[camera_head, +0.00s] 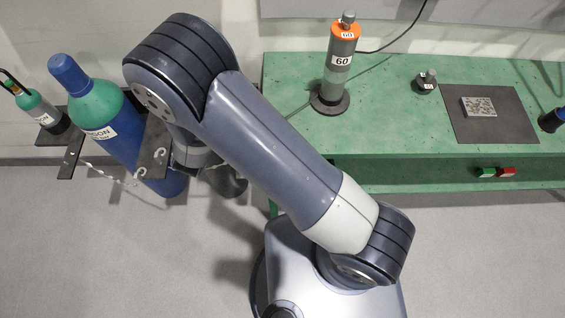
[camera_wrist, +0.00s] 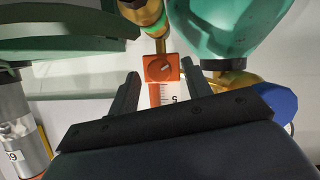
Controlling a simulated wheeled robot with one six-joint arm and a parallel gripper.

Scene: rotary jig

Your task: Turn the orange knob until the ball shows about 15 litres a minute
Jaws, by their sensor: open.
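The orange knob (camera_wrist: 162,68) is square-faced with a pale mark and sits under a brass fitting in the wrist view. Below it in that picture a pale scale tube with red marks (camera_wrist: 158,95) shows a digit 5. The rest of the tube is hidden behind my gripper, and I cannot make out the ball. My gripper (camera_wrist: 164,76) is open, with one finger on each side of the knob and a visible gap on both sides. In the head view my arm hides the knob and the gripper.
A large blue cylinder with a green shoulder (camera_head: 100,104) stands at left in the head view, beside a smaller cylinder (camera_head: 38,107). The green bench (camera_head: 400,135) holds a grey, orange-topped column marked 60 (camera_head: 340,65), a small weight (camera_head: 426,82) and a dark mat (camera_head: 515,125).

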